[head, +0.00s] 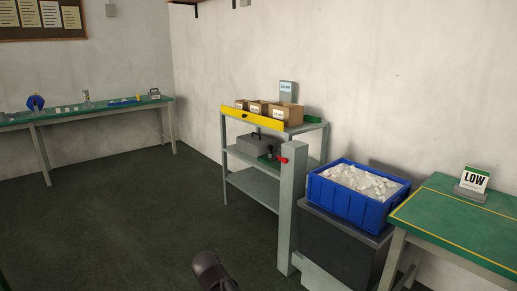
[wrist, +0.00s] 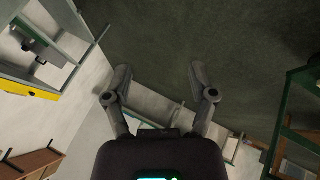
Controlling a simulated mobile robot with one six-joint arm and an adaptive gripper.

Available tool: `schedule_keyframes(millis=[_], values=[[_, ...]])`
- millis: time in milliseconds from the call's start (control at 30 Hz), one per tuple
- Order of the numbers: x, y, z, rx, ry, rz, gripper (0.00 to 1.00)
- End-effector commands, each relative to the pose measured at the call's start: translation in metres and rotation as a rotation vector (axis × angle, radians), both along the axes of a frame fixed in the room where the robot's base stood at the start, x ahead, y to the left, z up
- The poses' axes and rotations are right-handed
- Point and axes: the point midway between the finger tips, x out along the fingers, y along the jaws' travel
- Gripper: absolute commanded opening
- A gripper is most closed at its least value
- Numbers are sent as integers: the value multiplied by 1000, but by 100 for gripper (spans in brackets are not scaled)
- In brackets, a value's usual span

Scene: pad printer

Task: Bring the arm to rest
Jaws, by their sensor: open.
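My gripper (wrist: 160,88) shows in the wrist view with its two fingers spread wide. It is open and holds nothing. It hangs in free air, with dark floor and the pale wall behind it. In the head view a dark rounded part of my arm (head: 212,270) shows at the bottom edge, and the fingers are not seen there.
A grey shelf rack (head: 250,187) with cardboard boxes stands at centre. A long bench (head: 70,122) stands far left. The dark floor (head: 120,220) is clear.

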Motion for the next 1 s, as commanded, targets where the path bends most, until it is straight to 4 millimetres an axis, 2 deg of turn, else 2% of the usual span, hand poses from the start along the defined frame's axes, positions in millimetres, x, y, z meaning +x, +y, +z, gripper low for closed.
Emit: schedule_keyframes(millis=[33,100,267,500,800,1000], values=[[-1,-23,-3,7,28,-49,73],[-3,-47,-7,21,68,-111,73],[-12,-103,-16,52,160,-253,73],[-34,-179,-26,106,294,-464,73],[-75,-259,-34,178,457,-716,73],[-100,-292,-36,218,538,-837,73]])
